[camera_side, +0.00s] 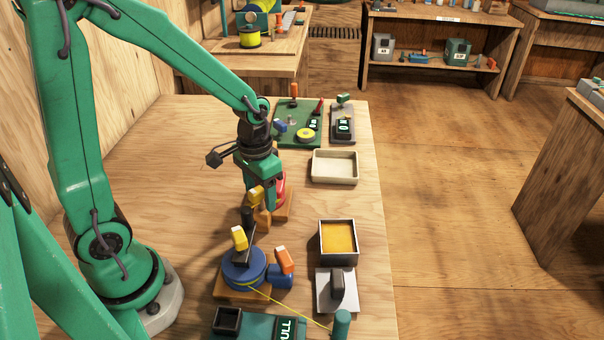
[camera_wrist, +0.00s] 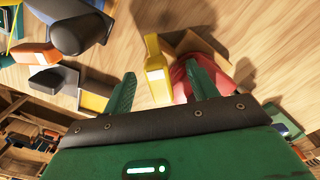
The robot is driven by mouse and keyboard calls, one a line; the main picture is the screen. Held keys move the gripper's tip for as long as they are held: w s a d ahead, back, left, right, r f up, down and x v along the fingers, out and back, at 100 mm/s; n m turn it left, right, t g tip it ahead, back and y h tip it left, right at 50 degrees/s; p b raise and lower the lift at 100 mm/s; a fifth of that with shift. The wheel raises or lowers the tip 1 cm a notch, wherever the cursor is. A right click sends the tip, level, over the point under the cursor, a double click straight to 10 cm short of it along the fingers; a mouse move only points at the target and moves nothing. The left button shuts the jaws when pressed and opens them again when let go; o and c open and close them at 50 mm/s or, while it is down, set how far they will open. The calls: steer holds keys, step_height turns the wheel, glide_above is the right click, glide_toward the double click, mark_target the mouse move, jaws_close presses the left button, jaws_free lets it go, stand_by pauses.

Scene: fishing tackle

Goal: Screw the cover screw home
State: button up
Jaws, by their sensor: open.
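My gripper (camera_side: 260,203) points down over a red reel-like part (camera_side: 282,186) on a wooden base (camera_side: 287,212). It is open. In the wrist view a yellow grip or knob (camera_wrist: 154,68) stands between the two spread fingers, and the red part (camera_wrist: 181,84) shows behind the right finger. The yellow piece also shows beside the fingers in the side view (camera_side: 256,194). I see no clear contact with it. Which piece is the cover screw I cannot tell. A blue reel (camera_side: 243,270) with a yellow-knobbed crank (camera_side: 239,237) stands nearer the camera.
An orange-topped piece (camera_side: 284,260) stands beside the blue reel. A dark-rimmed box with yellow contents (camera_side: 324,257) and an empty cream tray (camera_side: 317,177) lie to the right. A green board (camera_side: 289,133) with parts is at the back. The table's right edge is close to the trays.

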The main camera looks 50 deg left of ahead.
steer(key=shift+r, duration=0.1)
steer(key=shift+r, duration=3.4)
steer(key=c, duration=0.3)
steer(key=shift+r, duration=1.3)
steer(key=shift+f, duration=0.15)
steer(key=shift+f, duration=4.65)
